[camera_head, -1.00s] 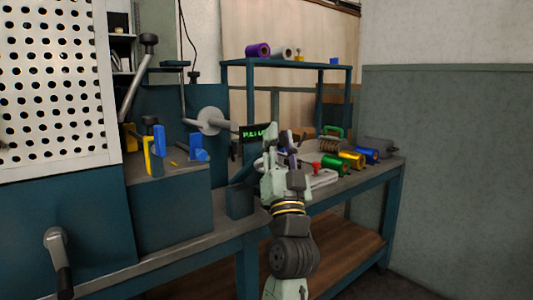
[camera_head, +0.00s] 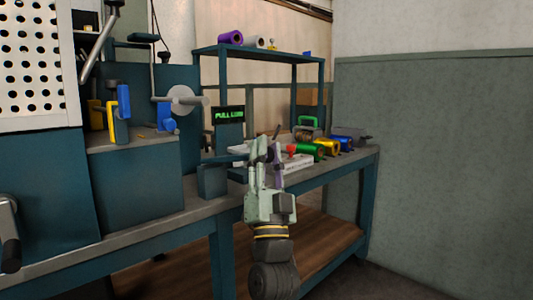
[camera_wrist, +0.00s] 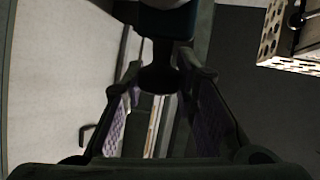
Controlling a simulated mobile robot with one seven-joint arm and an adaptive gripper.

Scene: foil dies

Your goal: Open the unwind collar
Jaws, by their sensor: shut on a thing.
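The grey disc on a shaft (camera_head: 187,100), at the left middle of the head view, may be the unwind collar; I cannot tell for sure. My gripper (camera_head: 263,146) is right of the disc and lower in the picture, over the front of the bench. In the wrist view my gripper (camera_wrist: 163,88) has its two fingers on either side of a dark rounded knob (camera_wrist: 160,77) and is shut on it. What the knob belongs to is unclear. My fingers and wrist hide the grasp in the head view.
A green-lit display (camera_head: 229,114) stands behind my gripper. Green (camera_head: 310,150), yellow (camera_head: 328,146) and blue (camera_head: 343,142) rolls lie on the bench at right. A shelf (camera_head: 260,55) holds more rolls. Yellow (camera_head: 112,118) and blue (camera_head: 124,100) parts stand left. The floor at right is clear.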

